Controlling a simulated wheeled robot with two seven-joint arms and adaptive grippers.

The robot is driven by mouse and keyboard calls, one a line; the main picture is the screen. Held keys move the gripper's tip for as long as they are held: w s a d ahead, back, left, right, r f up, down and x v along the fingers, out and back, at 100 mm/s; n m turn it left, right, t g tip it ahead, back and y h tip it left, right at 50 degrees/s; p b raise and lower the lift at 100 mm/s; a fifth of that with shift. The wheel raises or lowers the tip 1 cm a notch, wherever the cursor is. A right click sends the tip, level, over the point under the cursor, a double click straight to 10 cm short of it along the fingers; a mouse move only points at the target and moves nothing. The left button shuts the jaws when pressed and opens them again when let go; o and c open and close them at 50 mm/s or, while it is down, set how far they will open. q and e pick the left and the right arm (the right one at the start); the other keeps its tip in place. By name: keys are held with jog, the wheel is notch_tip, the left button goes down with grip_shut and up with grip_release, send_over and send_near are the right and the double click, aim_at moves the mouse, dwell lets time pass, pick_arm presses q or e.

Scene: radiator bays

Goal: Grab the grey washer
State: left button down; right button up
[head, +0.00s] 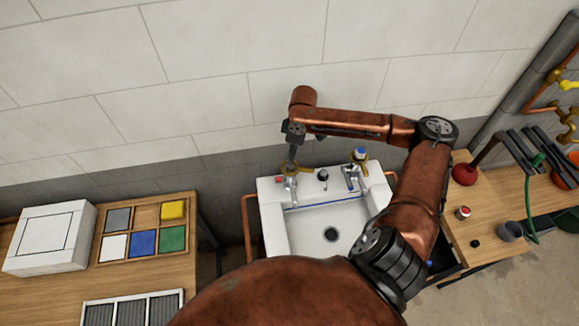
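I cannot pick out a grey washer for sure. A grey square (118,220) lies in the back left compartment of the wooden tray (150,229); whether it is a washer I cannot tell. A small dark piece (475,243) lies on the right bench, too small to identify. My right gripper (291,158) points down above the red-marked left tap (289,183) of the white sink (275,235), close to a brass-coloured part there. Its fingers are too small to show whether they are open or shut. My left gripper is not in view.
The left bench carries a white box (52,238) and a slatted panel (132,309). The right bench holds a red plunger (465,173), a small red-topped can (463,212) and a grey cup (510,231). Pipes run along the right wall. The sink basin looks empty.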

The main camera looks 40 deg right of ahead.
aim_at(290, 166)
jog(key=f, duration=0.5)
jog(key=shift+w+a, duration=0.2)
jog(key=shift+a, duration=0.1)
jog(key=shift+c, duration=0.4)
jog(key=c, duration=0.4)
jog(key=shift+r, duration=0.1)
